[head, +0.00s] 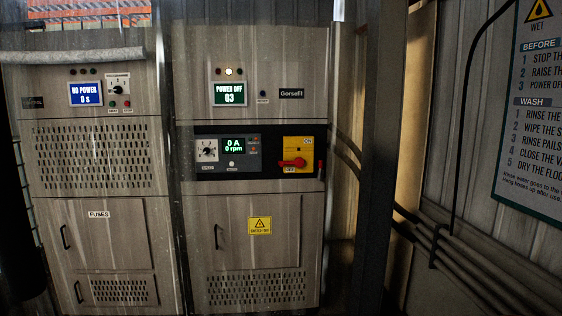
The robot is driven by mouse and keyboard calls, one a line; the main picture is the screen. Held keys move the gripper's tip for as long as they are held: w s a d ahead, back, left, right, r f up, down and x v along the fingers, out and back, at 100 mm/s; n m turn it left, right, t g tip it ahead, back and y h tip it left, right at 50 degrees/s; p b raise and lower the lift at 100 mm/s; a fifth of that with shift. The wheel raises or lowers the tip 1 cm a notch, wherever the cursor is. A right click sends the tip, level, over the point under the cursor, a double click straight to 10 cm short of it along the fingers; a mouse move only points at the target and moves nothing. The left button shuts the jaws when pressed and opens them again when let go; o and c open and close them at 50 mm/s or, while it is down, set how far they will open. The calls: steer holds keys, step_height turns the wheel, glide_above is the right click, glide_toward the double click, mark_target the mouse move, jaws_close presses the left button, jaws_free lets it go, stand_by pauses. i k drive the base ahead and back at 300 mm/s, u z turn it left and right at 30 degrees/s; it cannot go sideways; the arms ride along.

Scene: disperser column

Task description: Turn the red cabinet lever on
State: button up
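The red cabinet lever (293,163) sits on a yellow switch plate (299,146) at the right of the black panel on the right-hand cabinet. The lever lies roughly horizontal, its arm pointing left. A label reading ON is above it and one that seems to read OFF is below. The display (230,94) on the same cabinet reads "POWER OFF Q3". A second display (234,145) reads "0 A 0 rpm". My gripper is not in the head view.
A left-hand cabinet (98,212) shows "NO POWER 0 s". A dark vertical post (377,150) stands right of the cabinets, close to the lever side. Pipes (470,258) run along the right wall below a wash sign (530,110). Nothing blocks the view of the lever.

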mark_target(300, 163)
steer(key=i, duration=0.5)
steer(key=u, duration=1)
steer(key=i, duration=2.35)
steer(key=z, duration=0.2)
